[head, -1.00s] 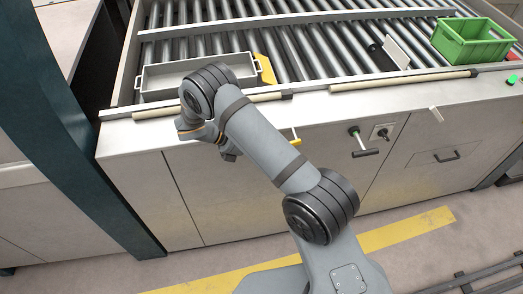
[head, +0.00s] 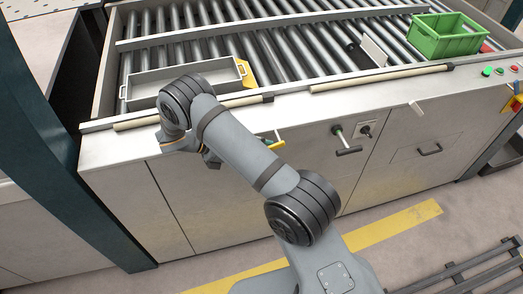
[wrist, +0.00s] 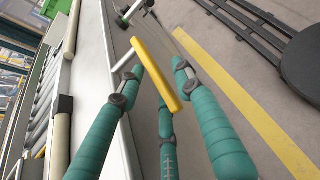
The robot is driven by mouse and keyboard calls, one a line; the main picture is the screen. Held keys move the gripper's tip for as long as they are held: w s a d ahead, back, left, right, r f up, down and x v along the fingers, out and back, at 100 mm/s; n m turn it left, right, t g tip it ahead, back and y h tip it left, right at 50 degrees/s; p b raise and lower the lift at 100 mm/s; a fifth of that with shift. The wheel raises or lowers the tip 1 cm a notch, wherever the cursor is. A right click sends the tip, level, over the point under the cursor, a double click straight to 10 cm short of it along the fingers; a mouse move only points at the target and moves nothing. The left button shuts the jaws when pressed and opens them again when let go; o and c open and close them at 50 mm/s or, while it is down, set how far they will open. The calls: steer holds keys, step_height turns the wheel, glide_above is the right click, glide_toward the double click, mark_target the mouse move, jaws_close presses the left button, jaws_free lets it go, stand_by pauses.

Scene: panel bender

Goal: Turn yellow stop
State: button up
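A yellow bar handle on a pale stem, which I take as the yellow stop, sticks out from the machine's front panel. It shows in the wrist view (wrist: 156,76) running diagonally. My gripper (wrist: 158,70) has teal fingers that stand apart, with the bar crossing in the view between the left and right fingertips. I cannot tell whether any finger touches it. In the head view my gripper (head: 211,159) is mostly hidden by the wrist, just left of the handle.
A grey tray (head: 150,86) and a green crate (head: 447,38) rest on the rollers. A dark teal post (head: 85,150) stands at left. The floor in front carries a yellow stripe (head: 400,222).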

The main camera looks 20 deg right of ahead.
steer(key=v, duration=1.2)
